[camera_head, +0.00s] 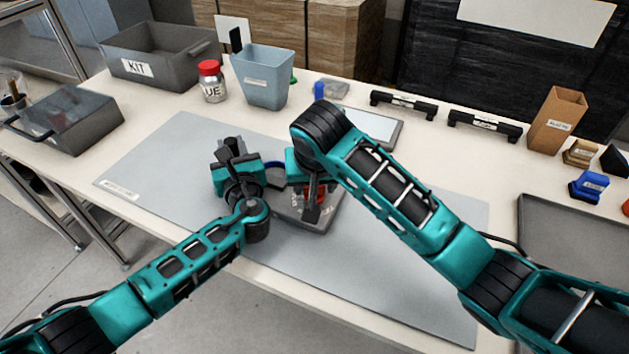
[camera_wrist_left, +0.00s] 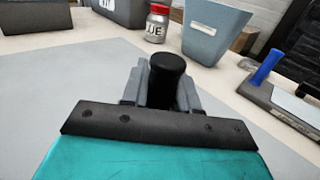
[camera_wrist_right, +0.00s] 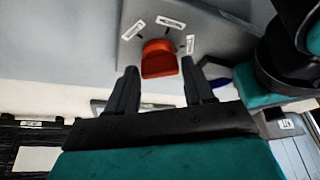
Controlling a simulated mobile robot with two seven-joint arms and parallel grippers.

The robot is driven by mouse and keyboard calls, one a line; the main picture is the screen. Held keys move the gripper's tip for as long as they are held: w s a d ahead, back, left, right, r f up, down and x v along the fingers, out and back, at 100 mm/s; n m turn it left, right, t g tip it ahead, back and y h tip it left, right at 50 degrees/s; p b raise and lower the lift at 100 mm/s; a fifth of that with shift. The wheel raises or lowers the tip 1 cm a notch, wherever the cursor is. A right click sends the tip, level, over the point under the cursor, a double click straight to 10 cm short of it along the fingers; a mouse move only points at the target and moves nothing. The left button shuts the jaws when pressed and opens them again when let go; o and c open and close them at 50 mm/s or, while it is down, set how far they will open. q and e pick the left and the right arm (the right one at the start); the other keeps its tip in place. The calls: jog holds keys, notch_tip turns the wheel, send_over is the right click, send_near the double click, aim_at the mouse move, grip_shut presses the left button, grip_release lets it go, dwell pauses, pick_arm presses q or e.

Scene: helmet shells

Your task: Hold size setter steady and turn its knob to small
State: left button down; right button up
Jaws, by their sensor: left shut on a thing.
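The size setter (camera_head: 290,214) is a grey box near the middle of the mat, partly hidden by my arms. Its red knob (camera_wrist_right: 160,58) shows in the right wrist view, with several white labels around it on the grey face. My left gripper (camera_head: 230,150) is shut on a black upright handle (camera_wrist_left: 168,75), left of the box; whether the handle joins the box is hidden. My right gripper (camera_wrist_right: 160,68) is open above the box, its fingers pointing toward the red knob, one to each side. The knob appears just beyond the fingertips, with no clear contact.
Behind stand a grey KIT crate (camera_head: 160,73), a red-lidded jar (camera_head: 211,82) and a blue-grey bin (camera_head: 264,85). Black handles (camera_head: 403,104) and a cardboard box (camera_head: 557,117) line the back right. A dark tray (camera_head: 570,235) lies right. The mat's left part (camera_head: 150,160) is clear.

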jog(key=shift+o, duration=1.4)
jog(key=v, duration=1.2)
pick_arm(q)
jog(key=c, duration=0.8)
grip_release()
jog(key=shift+s, duration=0.15)
